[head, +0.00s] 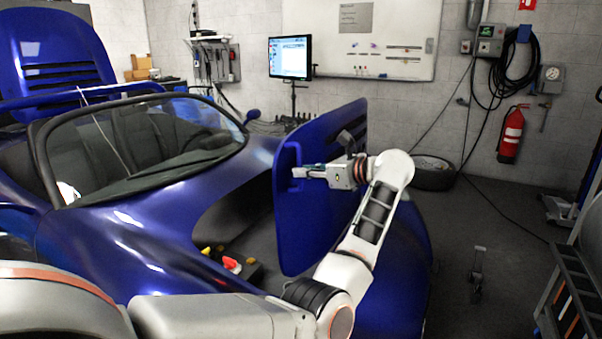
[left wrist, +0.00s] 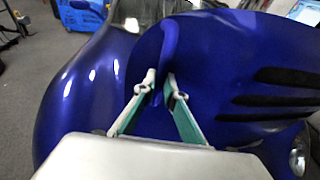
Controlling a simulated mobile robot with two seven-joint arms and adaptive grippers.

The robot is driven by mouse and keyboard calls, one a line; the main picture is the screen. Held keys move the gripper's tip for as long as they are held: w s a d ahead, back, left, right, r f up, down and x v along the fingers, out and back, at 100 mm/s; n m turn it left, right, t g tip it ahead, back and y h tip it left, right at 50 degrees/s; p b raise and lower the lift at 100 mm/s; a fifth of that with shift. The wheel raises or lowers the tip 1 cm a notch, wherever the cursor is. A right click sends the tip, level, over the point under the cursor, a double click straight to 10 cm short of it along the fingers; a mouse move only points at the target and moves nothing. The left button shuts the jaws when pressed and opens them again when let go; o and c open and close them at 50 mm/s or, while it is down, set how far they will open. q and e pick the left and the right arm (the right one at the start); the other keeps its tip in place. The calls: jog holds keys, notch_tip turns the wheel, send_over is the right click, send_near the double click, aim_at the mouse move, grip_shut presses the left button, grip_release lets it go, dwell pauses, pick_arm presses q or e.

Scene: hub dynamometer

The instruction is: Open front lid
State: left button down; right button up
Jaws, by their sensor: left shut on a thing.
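The blue front lid (head: 308,232) of the car stands raised and steeply tilted over the open front compartment in the head view. My left gripper (head: 296,172) is at the upper part of the lid's face, its fingers shut on a blue raised part there. The exact contact is small and partly hidden by the fingers. My right gripper is in neither view.
The open compartment holds small red and yellow items (head: 231,264). The windshield (head: 150,150) and cockpit lie to the left. A monitor (head: 290,57), a whiteboard (head: 360,38) and a fire extinguisher (head: 512,134) are at the back wall. The floor at right is mostly clear, with a cart (head: 570,300) at the edge.

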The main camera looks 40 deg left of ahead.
pick_arm(q)
jog(key=shift+w+d+r, duration=0.1)
jog(key=shift+d+r, duration=0.05)
jog(key=shift+d, duration=0.2)
jog(key=c, duration=2.1)
grip_release()
